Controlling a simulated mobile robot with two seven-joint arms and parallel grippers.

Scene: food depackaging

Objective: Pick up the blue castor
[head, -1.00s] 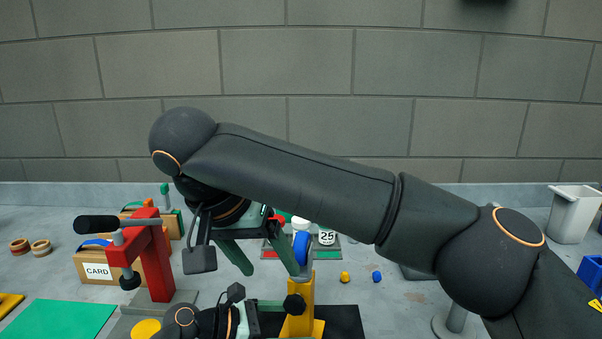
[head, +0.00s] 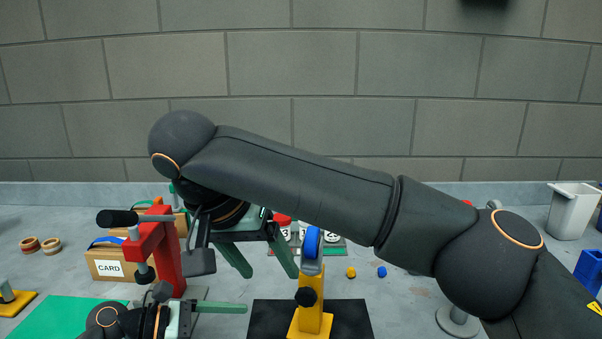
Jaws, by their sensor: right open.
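The blue castor (head: 312,243), a blue wheel in a grey fork, stands upright on top of a yellow stand (head: 312,315) with a black knob. My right gripper (head: 270,275) is open and empty, fingers angled down, just left of the castor. Its right finger is close to the castor's fork; I cannot tell whether they touch. My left gripper (head: 245,308) is low in the view, left of the stand and apart from it. One green finger shows, pointing right; its other finger is not visible.
A red clamp (head: 168,262) with a black handle stands left of my grippers. A cardboard box (head: 112,266) marked CARD is behind it. A black mat (head: 352,318) lies under the stand. A yellow piece (head: 351,272) and a blue piece (head: 382,271) lie on the bench behind.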

